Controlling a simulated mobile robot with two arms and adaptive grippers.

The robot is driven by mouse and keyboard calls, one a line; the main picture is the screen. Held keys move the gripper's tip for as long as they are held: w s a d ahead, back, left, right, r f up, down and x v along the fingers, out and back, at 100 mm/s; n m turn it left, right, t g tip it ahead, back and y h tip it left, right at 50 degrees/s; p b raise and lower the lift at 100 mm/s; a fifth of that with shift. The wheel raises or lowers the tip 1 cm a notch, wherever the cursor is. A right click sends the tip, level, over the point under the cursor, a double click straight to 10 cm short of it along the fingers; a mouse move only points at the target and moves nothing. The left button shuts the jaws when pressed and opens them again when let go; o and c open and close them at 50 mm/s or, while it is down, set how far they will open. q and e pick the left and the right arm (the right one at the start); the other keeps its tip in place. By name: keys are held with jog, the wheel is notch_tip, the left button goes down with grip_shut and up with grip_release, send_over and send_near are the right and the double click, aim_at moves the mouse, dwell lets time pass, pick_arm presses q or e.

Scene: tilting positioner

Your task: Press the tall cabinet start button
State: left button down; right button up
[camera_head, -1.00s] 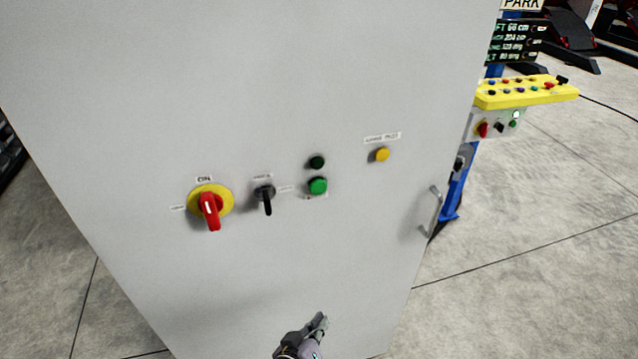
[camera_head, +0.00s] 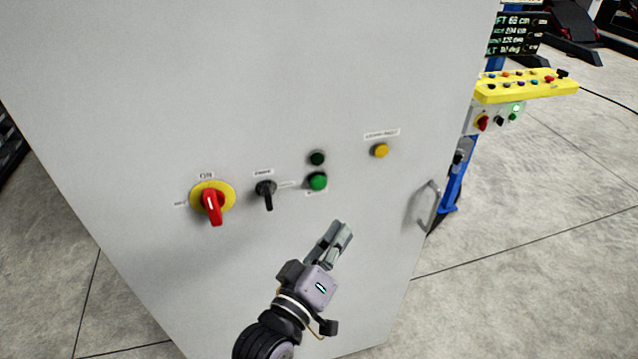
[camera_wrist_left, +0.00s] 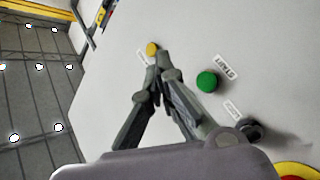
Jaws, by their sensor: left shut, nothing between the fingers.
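The tall grey cabinet (camera_head: 150,120) fills the middle of the head view. Its green start button (camera_head: 318,181) sits below a dark green lamp (camera_head: 317,158). In the left wrist view the green button (camera_wrist_left: 207,81) is beside a label reading START. My left gripper (camera_head: 343,232) is shut and empty, in front of the cabinet door, below and slightly right of the green button. In the left wrist view its fingertips (camera_wrist_left: 158,55) show left of the green button, near the yellow button. They do not cover the green button. My right gripper is not in view.
On the cabinet are a red and yellow rotary switch (camera_head: 212,202), a black selector (camera_head: 266,190), a yellow button (camera_head: 381,150) and a door handle (camera_head: 429,207). A yellow control panel (camera_head: 520,88) on a blue post stands at right. Floor at right is open.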

aim_at(318, 183)
pick_arm(q)
jog(key=w+a+b, duration=0.2)
jog(key=w, duration=0.6)
jog(key=shift+w+a, duration=0.2)
jog(key=shift+a, duration=0.2)
dwell(0.3)
dwell(0.8)
jog(key=shift+w+a, duration=0.1)
jog(key=shift+w, duration=0.3)
